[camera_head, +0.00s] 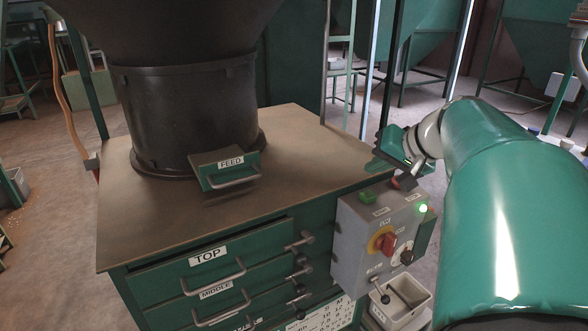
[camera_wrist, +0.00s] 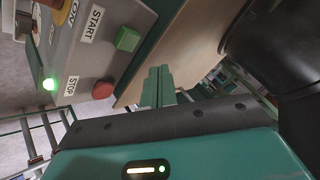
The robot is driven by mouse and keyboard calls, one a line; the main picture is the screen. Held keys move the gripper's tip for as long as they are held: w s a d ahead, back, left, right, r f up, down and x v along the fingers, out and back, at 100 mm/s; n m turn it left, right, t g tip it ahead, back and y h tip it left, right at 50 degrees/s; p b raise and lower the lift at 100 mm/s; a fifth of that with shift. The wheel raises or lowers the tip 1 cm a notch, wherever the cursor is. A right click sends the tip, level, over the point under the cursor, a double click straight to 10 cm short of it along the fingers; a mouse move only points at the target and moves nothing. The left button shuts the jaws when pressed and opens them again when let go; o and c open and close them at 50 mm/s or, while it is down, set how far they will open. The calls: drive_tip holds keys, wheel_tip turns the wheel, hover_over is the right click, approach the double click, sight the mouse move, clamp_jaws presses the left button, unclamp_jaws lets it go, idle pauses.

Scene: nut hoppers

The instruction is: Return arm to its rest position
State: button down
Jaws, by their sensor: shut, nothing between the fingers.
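My gripper (camera_head: 384,158) is at the right corner of the cabinet top, just above the grey control box (camera_head: 362,238). Its green fingers are shut together with nothing between them, and they also show in the wrist view (camera_wrist: 158,86). My green arm fills the right side of the head view. In the wrist view the control box (camera_wrist: 112,50) is at upper left, with a green START button (camera_wrist: 128,38), a red STOP button (camera_wrist: 103,89) and a lit green lamp (camera_wrist: 50,84). The fingers appear apart from the buttons.
The green cabinet (camera_head: 285,140) has labelled drawers, including TOP (camera_head: 208,254) and MIDDLE (camera_head: 215,290), which look shut. A black hopper (camera_head: 190,115) with a FEED drawer (camera_head: 228,168) stands on it. A pale bin (camera_head: 405,298) sits below the control box. Green hoppers (camera_head: 415,40) stand behind.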

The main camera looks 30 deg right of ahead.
drive_tip(key=shift+r, duration=1)
drive_tip(key=s+a+f+n+g, duration=0.1)
drive_tip(key=s+a+f+n, duration=0.1)
drive_tip(key=a, duration=0.7)
drive_tip(key=s+a+f+n+g, duration=0.1)
drive_tip(key=s+a+f+n, duration=0.2)
drive_tip(key=a+f, duration=0.4)
drive_tip(key=s+a+f+n+g+h, duration=0.1)
drive_tip(key=s+a+f, duration=0.3)
drive_tip(key=a, duration=0.7)
drive_tip(key=shift+s+f+n+g, duration=0.3)
drive_tip(key=shift+f+n, duration=0.3)
drive_tip(key=shift+n, duration=0.2)
drive_tip(key=shift+d, duration=0.15)
